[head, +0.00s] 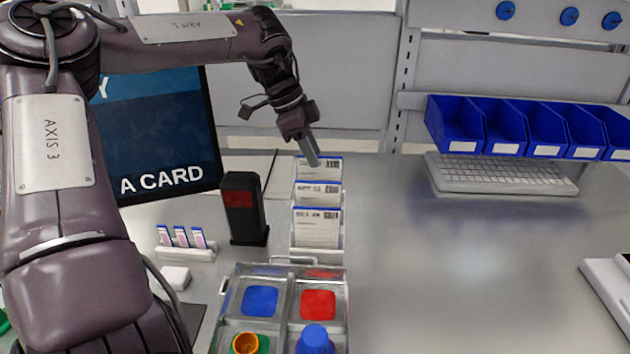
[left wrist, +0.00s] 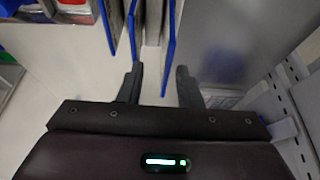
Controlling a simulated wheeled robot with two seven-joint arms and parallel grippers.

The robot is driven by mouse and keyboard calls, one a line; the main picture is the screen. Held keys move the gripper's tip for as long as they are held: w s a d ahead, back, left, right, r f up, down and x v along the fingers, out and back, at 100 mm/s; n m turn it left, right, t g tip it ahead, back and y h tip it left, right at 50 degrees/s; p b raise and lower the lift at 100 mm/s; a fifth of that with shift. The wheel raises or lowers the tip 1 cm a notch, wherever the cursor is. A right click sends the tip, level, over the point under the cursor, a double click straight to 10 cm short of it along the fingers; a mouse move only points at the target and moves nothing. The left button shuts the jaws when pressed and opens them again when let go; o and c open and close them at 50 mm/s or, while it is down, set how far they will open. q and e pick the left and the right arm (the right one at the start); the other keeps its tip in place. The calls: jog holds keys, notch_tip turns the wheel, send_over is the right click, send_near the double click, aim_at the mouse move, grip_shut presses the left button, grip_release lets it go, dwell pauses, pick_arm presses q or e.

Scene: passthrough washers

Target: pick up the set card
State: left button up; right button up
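Several white cards with blue top edges and barcodes stand in a rack (head: 292,243) in the head view. My right gripper is not in view.
A dark post (head: 243,208) stands left of the rack. A divided tray (head: 283,318) with blue and red pieces is in front. A keyboard (head: 500,174) and blue bins (head: 455,125) are at the back right. The table's middle right is clear.

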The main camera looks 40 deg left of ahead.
aim_at(322, 169)
pick_arm(q)
jog(key=x, duration=0.2)
jog(key=p+x, duration=0.1)
jog(key=x, duration=0.1)
jog(key=p+x, duration=0.1)
jog(key=x, duration=0.1)
jog(key=shift+w+a, duration=0.2)
jog(key=shift+w, duration=0.15)
jog(key=shift+r, duration=0.1)
grip_shut()
